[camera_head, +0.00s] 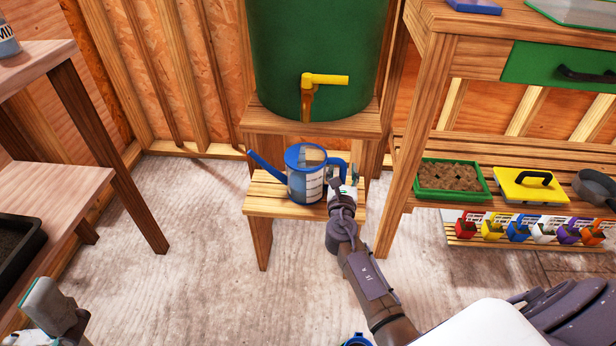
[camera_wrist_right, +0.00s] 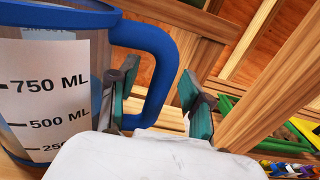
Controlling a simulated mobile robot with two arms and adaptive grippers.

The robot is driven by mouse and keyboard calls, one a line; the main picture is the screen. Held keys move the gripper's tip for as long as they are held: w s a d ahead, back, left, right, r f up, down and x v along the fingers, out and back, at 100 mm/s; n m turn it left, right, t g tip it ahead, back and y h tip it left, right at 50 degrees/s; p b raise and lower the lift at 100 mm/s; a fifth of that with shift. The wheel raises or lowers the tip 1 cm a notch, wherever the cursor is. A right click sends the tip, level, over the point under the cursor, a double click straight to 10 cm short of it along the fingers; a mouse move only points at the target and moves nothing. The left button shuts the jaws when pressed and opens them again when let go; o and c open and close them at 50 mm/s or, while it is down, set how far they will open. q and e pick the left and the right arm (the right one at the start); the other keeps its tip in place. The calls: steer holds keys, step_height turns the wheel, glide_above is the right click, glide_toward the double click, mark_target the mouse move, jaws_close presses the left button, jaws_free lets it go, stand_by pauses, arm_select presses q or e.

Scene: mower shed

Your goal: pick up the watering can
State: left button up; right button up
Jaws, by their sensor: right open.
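The watering can (camera_head: 305,178) has a clear body, a blue rim, spout and handle, and stands upright on a low wooden step (camera_head: 262,200). Its spout points left and its handle is on the right. My right gripper (camera_head: 345,176) is open at the handle. In the right wrist view, the blue handle (camera_wrist_right: 158,60) passes between the two fingers of the right gripper (camera_wrist_right: 160,98), with visible room beside it. The can's measuring scale (camera_wrist_right: 45,100) shows at left there. My left gripper (camera_head: 58,308) is partly in view at the bottom left, away from the can; its opening is unclear.
A green barrel (camera_head: 315,60) with a yellow tap (camera_head: 325,79) stands above and behind the can. A wooden workbench (camera_head: 415,110) is close on the right, with a green seed tray (camera_head: 450,194) on its lower shelf. A wooden shelf unit (camera_head: 110,150) stands left. Floor between is clear.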

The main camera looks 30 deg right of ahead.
jaws_close()
steer(key=shift+r, duration=0.3)
stand_by(0.4)
